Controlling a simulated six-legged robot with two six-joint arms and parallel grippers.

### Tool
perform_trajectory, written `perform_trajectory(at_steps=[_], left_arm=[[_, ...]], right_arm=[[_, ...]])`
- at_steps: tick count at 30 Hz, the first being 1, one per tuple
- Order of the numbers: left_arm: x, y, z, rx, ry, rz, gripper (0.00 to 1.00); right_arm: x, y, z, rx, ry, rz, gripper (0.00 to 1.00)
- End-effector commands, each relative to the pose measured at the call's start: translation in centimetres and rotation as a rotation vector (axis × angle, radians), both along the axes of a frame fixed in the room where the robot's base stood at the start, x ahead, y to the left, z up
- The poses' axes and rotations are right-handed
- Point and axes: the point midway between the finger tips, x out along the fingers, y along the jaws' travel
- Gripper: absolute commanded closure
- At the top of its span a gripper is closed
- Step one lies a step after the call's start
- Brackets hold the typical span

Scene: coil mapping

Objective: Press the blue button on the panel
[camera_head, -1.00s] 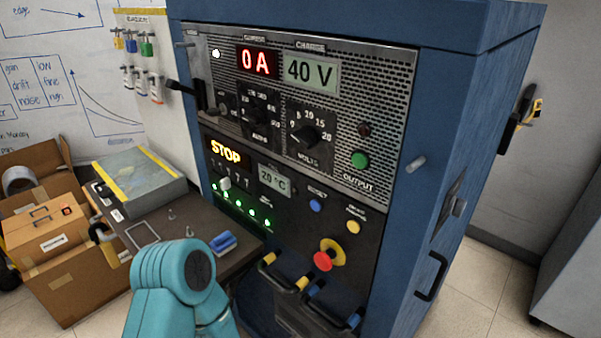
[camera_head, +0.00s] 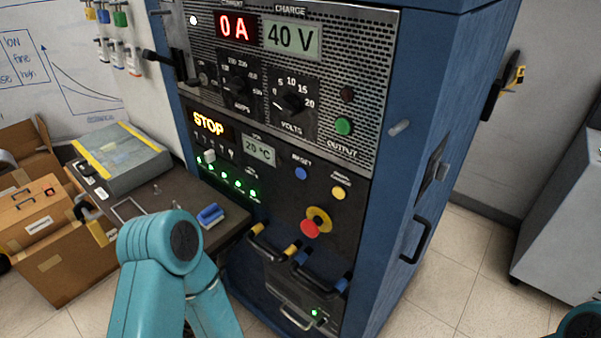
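The blue button (camera_head: 301,173) sits on the dark lower panel (camera_head: 283,205) of a blue cabinet, under the RESET label. A yellow button (camera_head: 338,193) is to its right, and a red knob on a yellow ring (camera_head: 315,222) is below it. My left arm shows as teal links at the bottom left, in front of the side table and left of the panel. Its gripper cannot be made out. A small teal piece of my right arm shows at the bottom right corner. Its gripper is out of view. Nothing touches the blue button.
The side table (camera_head: 160,196) holds a grey box (camera_head: 120,160) and a blue object (camera_head: 210,215). Handles (camera_head: 270,242) stick out below the panel. Cardboard boxes (camera_head: 42,225) stand at the left. The floor right of the cabinet is clear up to a grey cabinet (camera_head: 575,225).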

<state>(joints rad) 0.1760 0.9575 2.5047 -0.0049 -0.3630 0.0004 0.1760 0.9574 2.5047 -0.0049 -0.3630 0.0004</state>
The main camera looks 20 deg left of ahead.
Motion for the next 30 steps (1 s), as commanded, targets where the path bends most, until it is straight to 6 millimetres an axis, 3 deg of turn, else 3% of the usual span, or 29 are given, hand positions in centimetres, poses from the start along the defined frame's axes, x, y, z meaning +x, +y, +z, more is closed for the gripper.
perform_trajectory(at_steps=[1,3,4,30], left_arm=[[0.00,0.00,0.00,0.000,0.000,0.000,0.75],[0.00,0.00,0.00,0.000,0.000,0.000,0.97],[0.00,0.00,0.00,0.000,0.000,0.000,1.00],[0.00,0.00,0.00,0.000,0.000,0.000,1.00]], right_arm=[[0.00,0.00,0.00,0.000,0.000,0.000,0.13],[0.00,0.00,0.00,0.000,0.000,0.000,0.13],[0.00,0.00,0.00,0.000,0.000,0.000,0.13],[0.00,0.00,0.00,0.000,0.000,0.000,0.13]])
